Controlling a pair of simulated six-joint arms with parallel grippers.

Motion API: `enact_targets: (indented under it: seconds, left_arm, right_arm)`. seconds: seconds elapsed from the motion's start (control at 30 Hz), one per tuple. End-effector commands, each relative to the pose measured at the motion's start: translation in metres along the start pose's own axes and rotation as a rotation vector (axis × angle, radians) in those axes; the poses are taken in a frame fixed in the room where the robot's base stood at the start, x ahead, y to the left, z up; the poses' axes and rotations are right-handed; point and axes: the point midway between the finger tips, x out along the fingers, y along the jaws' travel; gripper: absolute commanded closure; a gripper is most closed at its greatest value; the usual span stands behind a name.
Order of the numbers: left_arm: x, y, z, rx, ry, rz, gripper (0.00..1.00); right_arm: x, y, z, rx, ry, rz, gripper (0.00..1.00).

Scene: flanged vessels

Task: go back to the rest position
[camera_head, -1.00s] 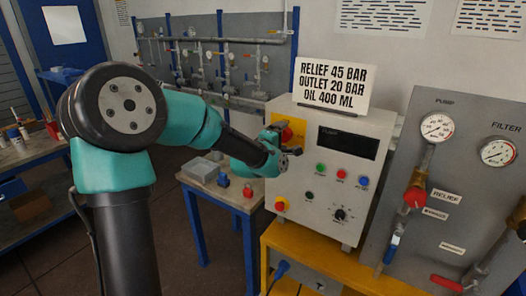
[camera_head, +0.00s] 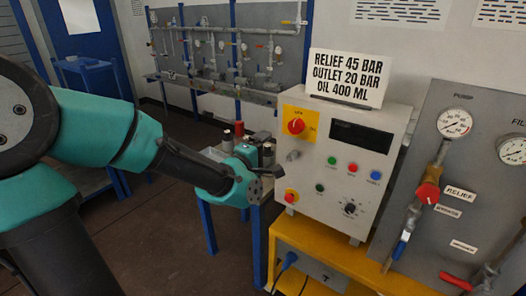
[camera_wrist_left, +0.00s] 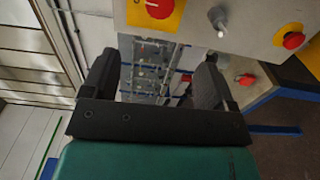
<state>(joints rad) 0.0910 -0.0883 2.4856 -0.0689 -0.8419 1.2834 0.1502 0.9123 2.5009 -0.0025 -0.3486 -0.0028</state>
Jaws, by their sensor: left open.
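My left gripper (camera_head: 262,150) is in front of the left side of the grey control box (camera_head: 333,205), apart from it. It is small and partly hidden by my wrist there. In the left wrist view the gripper (camera_wrist_left: 155,78) shows two dark fingers spread wide with nothing between them. The red rotary switch on its yellow plate (camera_head: 296,126) is uncovered at the upper left of the box. The switch also shows at the top of the left wrist view (camera_wrist_left: 158,8). My right gripper is not in view.
A sign (camera_head: 346,78) stands on the box. A panel with gauges (camera_head: 455,123) and a red-handled valve (camera_head: 428,193) is at the right. A small blue-legged table (camera_head: 208,222) is behind my left wrist. Pipework (camera_head: 215,70) runs along the back wall.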

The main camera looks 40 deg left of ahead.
Motion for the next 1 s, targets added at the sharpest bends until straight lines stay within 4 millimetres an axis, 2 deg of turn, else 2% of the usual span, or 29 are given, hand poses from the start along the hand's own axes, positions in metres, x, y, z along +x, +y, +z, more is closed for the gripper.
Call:
enact_targets:
  seconds: [0.57,0.67,0.77,0.87,1.0]
  left_arm:
    - [-0.004,-0.001,0.0,0.001,-0.001,-0.001,0.2]
    - [-0.002,-0.007,0.002,0.012,-0.005,-0.018,0.2]
    - [0.005,-0.024,0.006,0.045,-0.017,-0.062,0.2]
    - [0.014,-0.053,0.013,0.106,-0.044,-0.138,0.2]
    - [0.025,-0.11,0.028,0.221,-0.106,-0.275,0.2]
  right_arm:
    - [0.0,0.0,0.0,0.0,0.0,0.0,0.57]
    - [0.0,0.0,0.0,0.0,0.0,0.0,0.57]
    - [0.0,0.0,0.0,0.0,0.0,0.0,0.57]
    - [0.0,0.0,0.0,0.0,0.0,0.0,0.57]
    - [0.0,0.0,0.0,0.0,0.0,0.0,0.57]
